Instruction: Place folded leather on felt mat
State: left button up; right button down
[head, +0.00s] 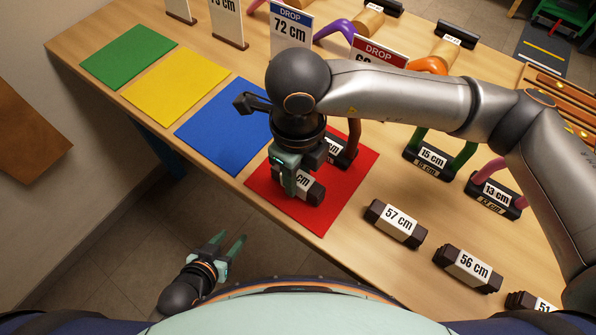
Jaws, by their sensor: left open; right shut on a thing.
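The red felt mat (333,205) lies at the table's front edge, beside the blue mat (222,135), yellow mat (172,85) and green mat (127,55). My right gripper (290,188) points down over the red mat and is shut on a dark block with a white "cm" label (305,182). The fingers hide part of the block and its number. I cannot tell whether the block touches the mat. No piece is clearly recognisable as folded leather. My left gripper (228,245) is open and empty, low over the floor beside the table.
A brown arch on a black labelled base (343,152) stands at the red mat's far corner. Dark blocks marked 57 cm (396,223) and 56 cm (467,268) lie to the right. Arches marked 15 cm (432,159) and 13 cm (495,193) and drop signs (290,28) stand behind.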

aim_at(298, 177)
jog(key=shift+f, duration=0.15)
jog(key=c, duration=0.5)
grip_release()
jog(key=shift+c, duration=0.2)
notch_tip(298, 177, up, 12)
jog(key=shift+r, duration=0.2)
